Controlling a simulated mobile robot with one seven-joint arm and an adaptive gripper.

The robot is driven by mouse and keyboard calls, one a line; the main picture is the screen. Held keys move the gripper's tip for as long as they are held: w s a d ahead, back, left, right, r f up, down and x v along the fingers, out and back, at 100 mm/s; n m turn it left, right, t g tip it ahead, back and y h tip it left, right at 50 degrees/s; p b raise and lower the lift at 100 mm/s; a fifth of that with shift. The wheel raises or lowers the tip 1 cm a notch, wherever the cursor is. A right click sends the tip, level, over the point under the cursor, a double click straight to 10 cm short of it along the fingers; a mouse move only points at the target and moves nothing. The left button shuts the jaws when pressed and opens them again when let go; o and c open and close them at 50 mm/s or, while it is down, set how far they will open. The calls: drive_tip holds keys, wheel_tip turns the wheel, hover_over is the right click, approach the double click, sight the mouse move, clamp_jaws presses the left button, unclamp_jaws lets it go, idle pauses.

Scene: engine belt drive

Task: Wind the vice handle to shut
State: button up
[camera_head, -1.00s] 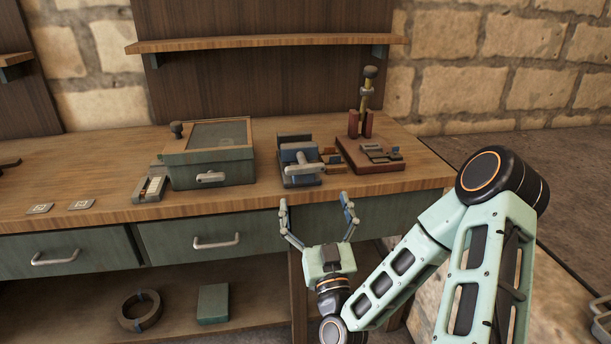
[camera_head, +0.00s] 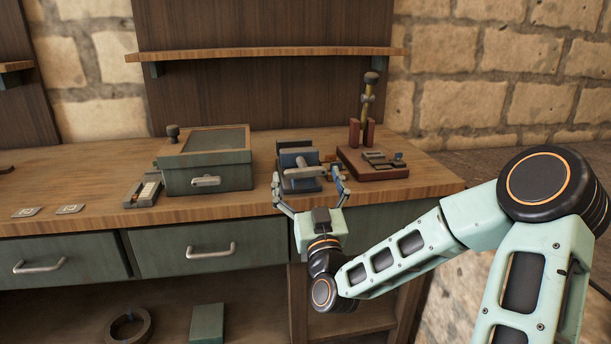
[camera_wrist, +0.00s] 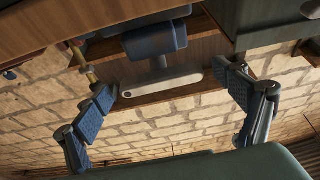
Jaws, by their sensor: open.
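The blue vice (camera_head: 292,149) stands near the front edge of the workbench, right of the green box. Its grey handle (camera_head: 304,172) faces the front. In the wrist view the blue vice block (camera_wrist: 153,42) shows above the handle, a pale grey bar (camera_wrist: 160,87) lying nearly level with a round hole near its left end. My gripper (camera_head: 308,184) is open in front of the vice, its fingers spread either side of the handle in the picture. In the wrist view the fingertips (camera_wrist: 167,88) show left and right of the bar, apart from it. The vice's far jaw is partly hidden.
A green lidded box (camera_head: 206,170) stands to the left of the vice. A red-brown stand (camera_head: 372,165) with an upright brass tool is close on the right. The workbench (camera_head: 95,190) has a front edge with drawers below my gripper.

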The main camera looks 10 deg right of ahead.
drive_tip(key=shift+w+r, duration=0.25)
drive_tip(key=shift+w, duration=0.4)
drive_tip(key=c, duration=1.2)
drive_tip(key=shift+m, duration=0.3)
drive_tip(key=o, duration=1.2)
